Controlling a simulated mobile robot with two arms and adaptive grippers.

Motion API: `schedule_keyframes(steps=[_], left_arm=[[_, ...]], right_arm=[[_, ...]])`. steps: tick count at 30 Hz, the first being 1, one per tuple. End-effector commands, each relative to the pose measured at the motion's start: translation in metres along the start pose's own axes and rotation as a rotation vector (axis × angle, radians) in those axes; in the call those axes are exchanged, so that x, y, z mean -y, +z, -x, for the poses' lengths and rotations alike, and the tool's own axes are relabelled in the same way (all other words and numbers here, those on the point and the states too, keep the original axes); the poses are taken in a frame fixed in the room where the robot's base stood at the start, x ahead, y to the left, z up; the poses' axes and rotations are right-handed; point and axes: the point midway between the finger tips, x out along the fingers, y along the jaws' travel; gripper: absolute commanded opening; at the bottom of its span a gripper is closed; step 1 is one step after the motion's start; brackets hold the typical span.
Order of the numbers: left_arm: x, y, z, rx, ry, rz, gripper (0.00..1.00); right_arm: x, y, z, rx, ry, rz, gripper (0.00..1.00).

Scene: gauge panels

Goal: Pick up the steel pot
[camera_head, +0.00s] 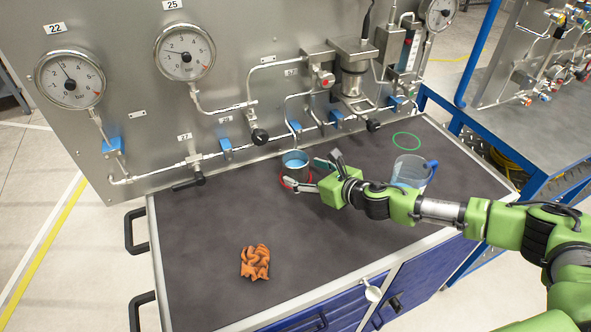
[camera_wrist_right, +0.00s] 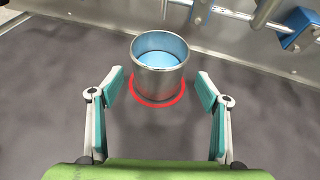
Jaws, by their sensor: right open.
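The steel pot (camera_head: 295,163) is a small open cylinder with blue inside, standing upright on the dark worktop near the back panel. In the right wrist view the pot (camera_wrist_right: 159,68) stands ahead of the fingers, on or within a red ring (camera_wrist_right: 158,101). My right gripper (camera_head: 310,174) is open and comes at the pot from the right. In the right wrist view its two fingers (camera_wrist_right: 163,95) are spread wide, with the pot just beyond and between their tips, and I see no contact. My left gripper is not in view.
A clear jug with a blue handle (camera_head: 411,172) stands behind my right forearm, near a green ring (camera_head: 406,141). A crumpled orange cloth (camera_head: 255,262) lies at the front. Pipes, valves and gauges line the panel (camera_head: 231,80) close behind the pot. The left worktop is clear.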

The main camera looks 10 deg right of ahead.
Motion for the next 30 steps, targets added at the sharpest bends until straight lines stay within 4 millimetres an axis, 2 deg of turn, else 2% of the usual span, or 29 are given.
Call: schedule_keyframes(steps=[3,9,13,20,21,26,30], left_arm=[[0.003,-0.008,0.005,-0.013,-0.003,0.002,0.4],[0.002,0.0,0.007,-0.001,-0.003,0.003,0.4],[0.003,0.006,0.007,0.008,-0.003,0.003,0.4],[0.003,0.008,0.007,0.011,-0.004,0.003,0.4],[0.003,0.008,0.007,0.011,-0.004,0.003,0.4],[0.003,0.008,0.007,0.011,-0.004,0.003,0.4],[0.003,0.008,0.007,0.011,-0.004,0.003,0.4]], right_arm=[[-0.003,0.002,-0.014,0.0,0.001,-0.002,0.7],[-0.003,0.001,-0.039,0.0,0.001,0.0,0.7],[-0.002,0.001,-0.046,0.0,0.0,-0.001,0.7],[-0.002,0.001,-0.047,0.0,0.0,-0.001,0.7],[-0.002,0.001,-0.047,0.0,0.0,-0.001,0.64],[-0.002,0.001,-0.047,0.0,0.0,-0.001,0.23],[-0.002,0.002,-0.047,0.002,0.0,-0.001,0.21]])
